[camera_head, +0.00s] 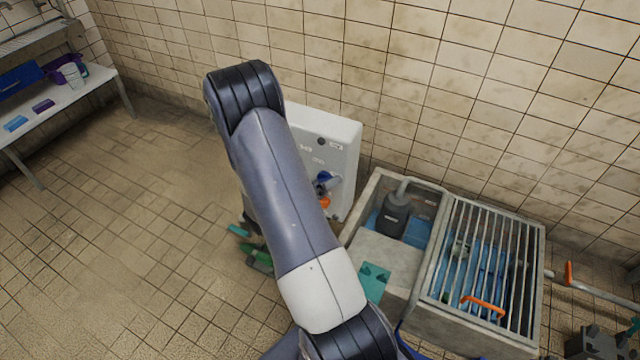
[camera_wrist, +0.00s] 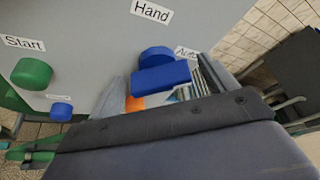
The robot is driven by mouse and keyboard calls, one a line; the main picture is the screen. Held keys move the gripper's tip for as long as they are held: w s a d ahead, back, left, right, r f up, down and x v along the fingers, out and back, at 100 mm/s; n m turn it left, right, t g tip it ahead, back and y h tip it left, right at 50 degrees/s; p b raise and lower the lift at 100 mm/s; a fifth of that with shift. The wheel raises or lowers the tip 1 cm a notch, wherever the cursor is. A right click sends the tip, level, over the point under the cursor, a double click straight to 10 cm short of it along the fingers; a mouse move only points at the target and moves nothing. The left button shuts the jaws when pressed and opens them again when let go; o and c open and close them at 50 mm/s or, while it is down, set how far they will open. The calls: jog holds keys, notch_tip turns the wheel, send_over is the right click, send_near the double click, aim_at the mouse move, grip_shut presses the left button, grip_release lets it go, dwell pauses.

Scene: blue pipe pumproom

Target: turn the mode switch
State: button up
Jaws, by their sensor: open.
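The mode switch (camera_wrist: 160,78) is a blue knob with a raised bar grip, on a pale control panel (camera_wrist: 90,40). In the wrist view it sits below the "Hand" label (camera_wrist: 151,11) and beside the "Auto" label (camera_wrist: 186,52). My gripper (camera_wrist: 157,86) is open, with one finger to the left of the knob and one to the right. I cannot tell whether either finger touches it, or which label the knob points to. In the head view the blue knob (camera_head: 327,180) shows on the white panel (camera_head: 345,140), just right of my arm, which hides the gripper.
A green button (camera_wrist: 32,73) under "Start" and a small blue button (camera_wrist: 62,111) lie left of the switch. A concrete basin (camera_head: 385,255) with a metal grate (camera_head: 490,255) stands right of the panel.

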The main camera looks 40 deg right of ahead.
jog(key=shift+c, duration=0.2)
jog(key=c, duration=1)
jog(key=shift+o, duration=0.2)
jog(key=shift+f+m+b, duration=0.15)
jog(key=shift+m+b, duration=0.15)
jog(key=shift+b, duration=0.4)
jog(key=shift+m+t+b, duration=0.4)
jog(key=shift+b, duration=0.2)
jog(key=shift+r+y, duration=0.2)
jog(key=shift+y, duration=0.1)
jog(key=o, duration=1)
jog(key=shift+a, duration=0.1)
